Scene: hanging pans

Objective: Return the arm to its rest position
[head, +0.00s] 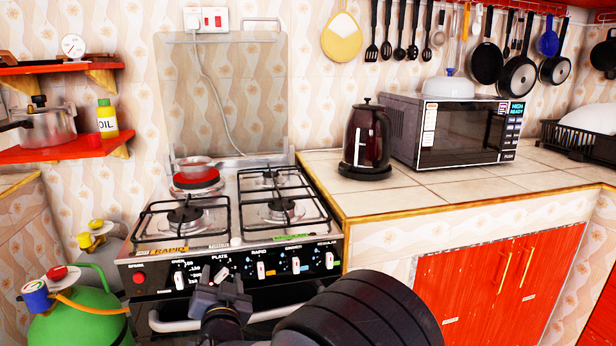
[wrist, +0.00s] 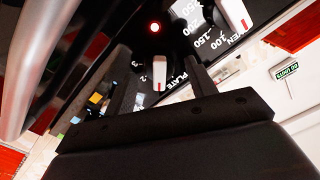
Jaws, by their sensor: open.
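My gripper (head: 222,280) is in front of the stove's control panel, at the lower middle of the head view. In the wrist view its two dark fingers stand apart and it is open (wrist: 161,75), with nothing held. The white knob marked PLATE (wrist: 159,72) shows between the fingers; I cannot tell whether they touch it. A second knob with temperature numbers (wrist: 234,14) and a lit red lamp (wrist: 155,27) are beside it. The stove (head: 235,215) has burners with black grates and a raised glass lid (head: 225,95).
The oven handle (head: 175,324) runs below the panel, close to my gripper. A green gas cylinder (head: 82,318) stands at left. A kettle (head: 366,140) and microwave (head: 450,128) sit on the counter (head: 420,190) at right. Pans (head: 517,77) hang along the back wall. Red cupboard doors (head: 470,292) are below the counter.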

